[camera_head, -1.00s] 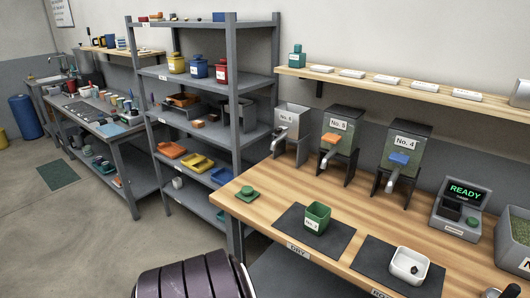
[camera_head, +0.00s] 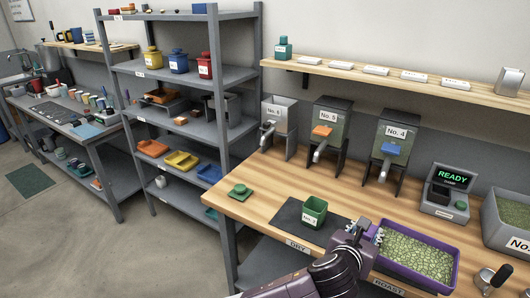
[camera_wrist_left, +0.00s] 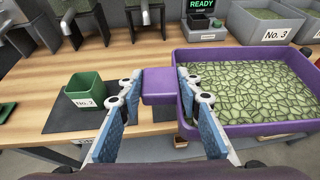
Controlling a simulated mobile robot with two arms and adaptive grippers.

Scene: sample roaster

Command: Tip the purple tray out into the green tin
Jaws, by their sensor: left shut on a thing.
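The purple tray (camera_head: 458,262) is full of green beans and sits level at the right front of the wooden counter, in my left gripper's grasp. My left gripper (camera_head: 362,230) is shut on the purple tab at the tray's left side. In the left wrist view the gripper (camera_wrist_left: 158,88) has its blue-grey fingers on either side of the tab (camera_wrist_left: 158,92), and the tray (camera_wrist_left: 185,108) extends right. The green tin (camera_head: 314,212), labelled No. 2, stands open and upright on a dark mat, left of the tray and apart from it; it also shows in the wrist view (camera_wrist_left: 86,102). My right gripper is out of view.
A green lid (camera_head: 240,191) lies left of the tin. Hoppers, including No. 5 (camera_head: 328,135) and No. 4 (camera_head: 394,145), stand behind. A scale reading READY (camera_head: 445,190) is behind the tray. A black-handled metal tool (camera_head: 491,280) lies at lower right.

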